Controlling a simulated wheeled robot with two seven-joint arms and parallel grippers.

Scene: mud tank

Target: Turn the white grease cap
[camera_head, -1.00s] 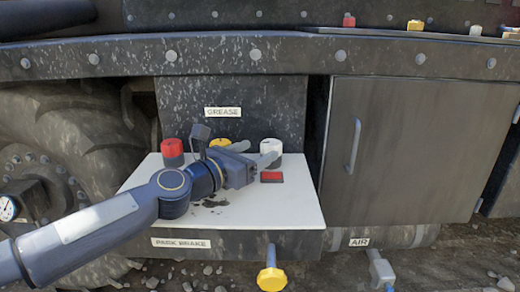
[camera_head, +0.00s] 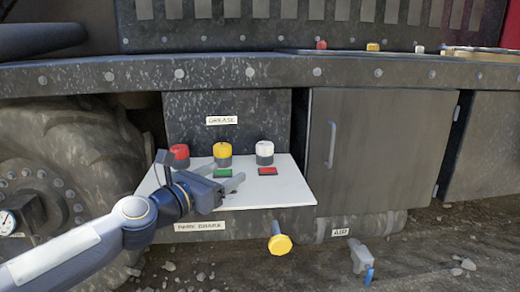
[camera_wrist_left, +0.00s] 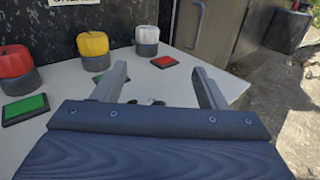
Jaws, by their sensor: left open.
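The white grease cap (camera_head: 265,148) sits on a dark base at the right end of a row of caps on a white shelf (camera_head: 285,192). A yellow cap (camera_head: 222,150) stands left of it and a red cap (camera_head: 179,151) at the far left. My left gripper (camera_head: 234,178) is open and empty, in front of and left of the white cap, apart from it. In the left wrist view the white cap (camera_wrist_left: 147,34) shows beyond and between the fingers (camera_wrist_left: 160,90). My right gripper is not in view.
A green pad (camera_head: 222,173) and a red pad (camera_head: 267,171) lie on the shelf before the caps. A yellow knob (camera_head: 280,244) sticks out below the shelf front. A cabinet door with a handle (camera_head: 331,145) stands to the right.

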